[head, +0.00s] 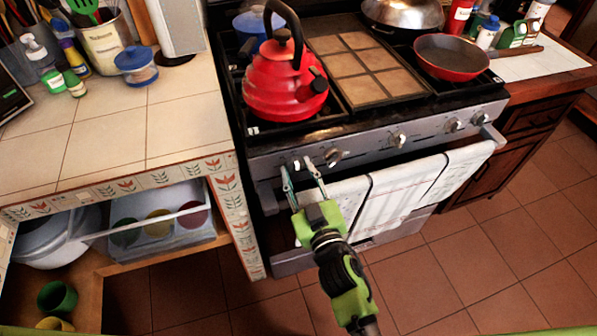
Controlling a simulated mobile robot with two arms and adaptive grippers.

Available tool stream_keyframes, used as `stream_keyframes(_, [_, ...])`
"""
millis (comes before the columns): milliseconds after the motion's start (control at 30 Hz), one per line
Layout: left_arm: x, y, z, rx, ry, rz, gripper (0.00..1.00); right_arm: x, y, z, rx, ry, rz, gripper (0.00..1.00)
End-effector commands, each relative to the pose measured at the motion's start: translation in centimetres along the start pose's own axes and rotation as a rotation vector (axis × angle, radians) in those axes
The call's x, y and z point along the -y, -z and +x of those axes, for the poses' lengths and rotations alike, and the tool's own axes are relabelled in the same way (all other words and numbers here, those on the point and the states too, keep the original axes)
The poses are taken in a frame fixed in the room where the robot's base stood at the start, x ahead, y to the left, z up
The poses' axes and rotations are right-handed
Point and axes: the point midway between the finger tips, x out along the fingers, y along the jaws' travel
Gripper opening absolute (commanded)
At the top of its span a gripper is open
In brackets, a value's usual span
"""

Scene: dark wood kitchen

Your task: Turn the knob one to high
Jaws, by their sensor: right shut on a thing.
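The stove's front panel (365,147) carries a row of silver knobs. The leftmost knob (297,164) sits between the fingertips of my right gripper (296,166), which is closed on it. The fingers partly cover this knob, so I cannot read its setting. A second knob (333,157) is just to the right of the fingers, apart from them. My right arm reaches up from the bottom of the view. My left gripper is not in view.
A red kettle (286,85) stands on the stove above the gripped knob. A red pan (450,58) is at the right. White towels (424,182) hang below the panel, close to my right gripper. The tiled counter (150,130) borders the stove at left.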

Motion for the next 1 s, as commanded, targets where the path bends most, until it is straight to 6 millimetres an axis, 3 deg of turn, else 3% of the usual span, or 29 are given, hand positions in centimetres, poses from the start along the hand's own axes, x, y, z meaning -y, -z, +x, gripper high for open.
stream_keyframes(367, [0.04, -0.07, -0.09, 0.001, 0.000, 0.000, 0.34, -0.02, 0.02, -0.01, 0.000, 0.000, -0.106, 0.10])
stream_keyframes(1000, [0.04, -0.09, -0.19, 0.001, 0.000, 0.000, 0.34, -0.13, 0.03, -0.02, -0.001, 0.001, -0.611, 0.10])
